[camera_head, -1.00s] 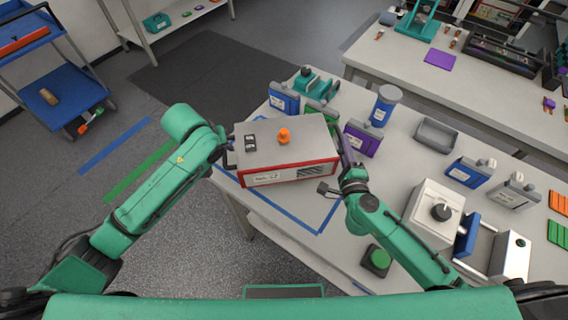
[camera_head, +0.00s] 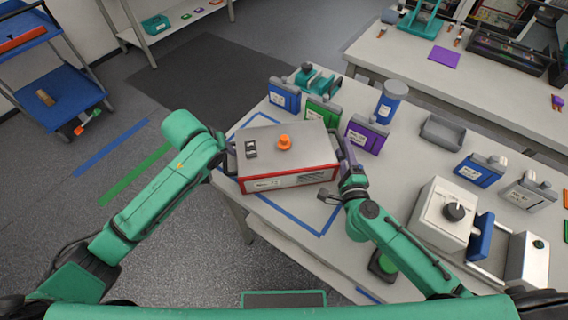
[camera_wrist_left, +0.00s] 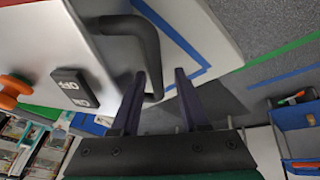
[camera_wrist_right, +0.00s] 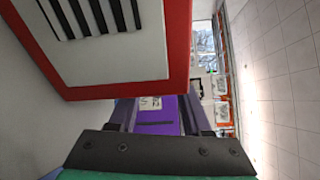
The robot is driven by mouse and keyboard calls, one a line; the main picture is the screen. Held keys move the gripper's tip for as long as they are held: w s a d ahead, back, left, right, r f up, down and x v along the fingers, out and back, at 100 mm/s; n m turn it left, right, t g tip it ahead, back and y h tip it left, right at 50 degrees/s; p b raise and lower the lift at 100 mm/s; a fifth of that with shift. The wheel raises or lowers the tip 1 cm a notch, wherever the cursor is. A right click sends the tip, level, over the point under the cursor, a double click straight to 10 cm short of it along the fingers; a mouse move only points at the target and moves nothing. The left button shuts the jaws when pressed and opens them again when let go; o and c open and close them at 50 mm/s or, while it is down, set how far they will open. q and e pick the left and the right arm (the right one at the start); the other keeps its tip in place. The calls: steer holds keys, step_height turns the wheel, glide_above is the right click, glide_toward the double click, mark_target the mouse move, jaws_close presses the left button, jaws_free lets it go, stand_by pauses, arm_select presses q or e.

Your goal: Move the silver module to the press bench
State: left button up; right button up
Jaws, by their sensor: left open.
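The silver module (camera_head: 307,137), a grey-topped box with red trim, an orange knob and a black switch, is over the blue-taped outline on the near bench (camera_head: 270,205). It looks level and on or very near the top. My left gripper (camera_wrist_left: 158,100) is open, its fingers on both sides of the black handle (camera_wrist_left: 150,50) at the module's left end. My right gripper (camera_wrist_right: 160,115) is at the right end, beside the red edge. Its fingers stand apart. No handle shows between them in the right wrist view, only a purple block behind.
Blue, green and purple blocks (camera_head: 366,135) and a blue cylinder (camera_head: 391,102) stand just behind the module. A white knobbed device (camera_head: 445,212), a grey tray (camera_head: 441,133) and a green button (camera_head: 384,263) are to the right. Bare taped bench lies in front.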

steer(key=shift+s, duration=0.1)
steer(key=s, duration=1.1)
steer(key=shift+s+d+r, duration=0.15)
steer(key=shift+s, duration=0.4)
arm_select(q)
steer(key=v, duration=1.2)
